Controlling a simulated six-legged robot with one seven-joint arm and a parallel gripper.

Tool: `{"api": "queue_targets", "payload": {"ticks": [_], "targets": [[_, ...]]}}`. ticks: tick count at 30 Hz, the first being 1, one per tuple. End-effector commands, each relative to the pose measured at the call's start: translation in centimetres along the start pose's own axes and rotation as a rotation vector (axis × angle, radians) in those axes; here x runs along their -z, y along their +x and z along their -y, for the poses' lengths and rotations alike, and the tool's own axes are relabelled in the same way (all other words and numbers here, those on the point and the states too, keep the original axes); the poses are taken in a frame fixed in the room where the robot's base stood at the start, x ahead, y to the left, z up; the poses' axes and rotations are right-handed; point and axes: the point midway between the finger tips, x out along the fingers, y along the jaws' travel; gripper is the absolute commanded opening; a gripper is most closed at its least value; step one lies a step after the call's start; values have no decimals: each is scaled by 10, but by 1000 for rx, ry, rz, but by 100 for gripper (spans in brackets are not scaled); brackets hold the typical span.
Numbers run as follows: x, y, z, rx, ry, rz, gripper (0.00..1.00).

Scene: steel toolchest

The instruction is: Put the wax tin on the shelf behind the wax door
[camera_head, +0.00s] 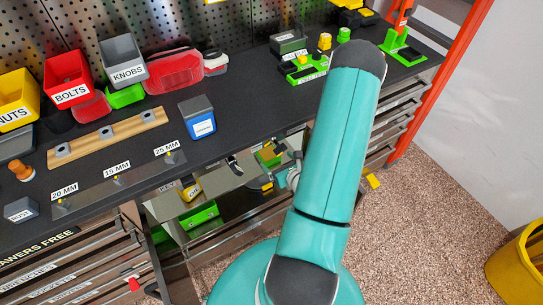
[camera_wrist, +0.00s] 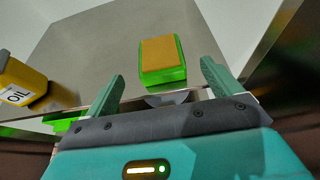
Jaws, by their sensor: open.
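A green block with an orange-brown top (camera_wrist: 162,62) shows in the wrist view at the front edge of a grey shelf surface (camera_wrist: 90,45). It may be the wax tin, but no label on it is readable. My gripper (camera_wrist: 163,72) is open, with one finger on each side of the block's near end and gaps on both sides. I cannot tell whether the block rests fully on the shelf. In the head view the green and orange block (camera_head: 270,153) is partly hidden near my wrist, inside the open bay under the bench. I cannot make out a wax door.
A yellow oil bottle (camera_wrist: 22,80) stands left of the block; it also shows in the head view (camera_head: 188,188). A green bin (camera_head: 200,216) is lower in the bay. The benchtop (camera_head: 245,110) above holds bins, a blue-labelled box (camera_head: 197,118) and tools.

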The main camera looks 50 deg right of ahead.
Motion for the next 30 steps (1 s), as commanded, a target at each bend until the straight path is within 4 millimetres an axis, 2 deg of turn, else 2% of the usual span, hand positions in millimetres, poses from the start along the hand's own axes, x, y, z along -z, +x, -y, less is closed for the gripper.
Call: {"api": "queue_targets", "payload": {"ticks": [3,8,30], "targets": [[0,-19,0,1,0,-1,90],[0,-30,0,-1,0,1,90],[0,-30,-1,-2,-1,1,90]]}}
